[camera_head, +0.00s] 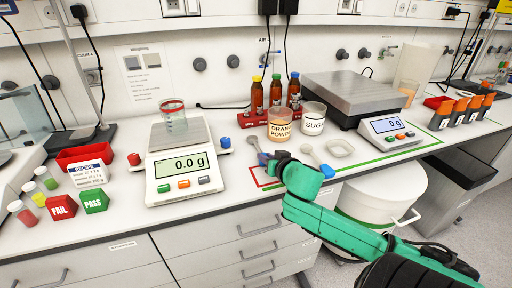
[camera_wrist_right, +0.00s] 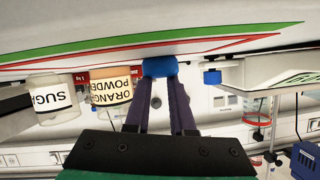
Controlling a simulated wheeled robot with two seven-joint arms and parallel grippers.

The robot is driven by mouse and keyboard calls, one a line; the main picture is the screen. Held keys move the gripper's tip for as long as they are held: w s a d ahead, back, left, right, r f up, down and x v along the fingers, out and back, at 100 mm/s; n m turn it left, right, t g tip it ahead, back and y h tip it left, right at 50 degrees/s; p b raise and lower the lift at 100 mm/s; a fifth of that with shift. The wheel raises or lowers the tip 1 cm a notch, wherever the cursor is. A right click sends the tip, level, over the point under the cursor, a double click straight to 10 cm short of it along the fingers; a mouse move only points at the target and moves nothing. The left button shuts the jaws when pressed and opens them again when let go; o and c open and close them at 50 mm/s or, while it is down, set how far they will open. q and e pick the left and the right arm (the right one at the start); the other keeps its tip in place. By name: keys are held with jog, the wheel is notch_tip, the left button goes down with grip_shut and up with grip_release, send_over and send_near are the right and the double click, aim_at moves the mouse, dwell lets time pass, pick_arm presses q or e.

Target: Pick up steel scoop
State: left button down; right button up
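The steel scoop (camera_head: 253,143) lies on the bench in front of the orange powder jar, with its grey end showing and a blue part (camera_head: 264,158) at my right gripper. My right gripper (camera_head: 271,158) points down at this blue part. In the right wrist view the two dark fingers (camera_wrist_right: 161,84) reach to a blue piece (camera_wrist_right: 160,67), which covers their tips. There is a gap between the fingers, but I cannot tell whether they grip it. My left gripper is not in view.
The orange powder jar (camera_head: 280,124) and sugar jar (camera_head: 313,117) stand close behind. The small scale (camera_head: 184,172) with a glass (camera_head: 173,114) is left. The bench's front edge is near.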

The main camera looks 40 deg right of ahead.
jog(key=shift+x, duration=0.95)
jog(key=shift+s+a, duration=0.1)
jog(key=shift+s, duration=0.05)
grip_shut()
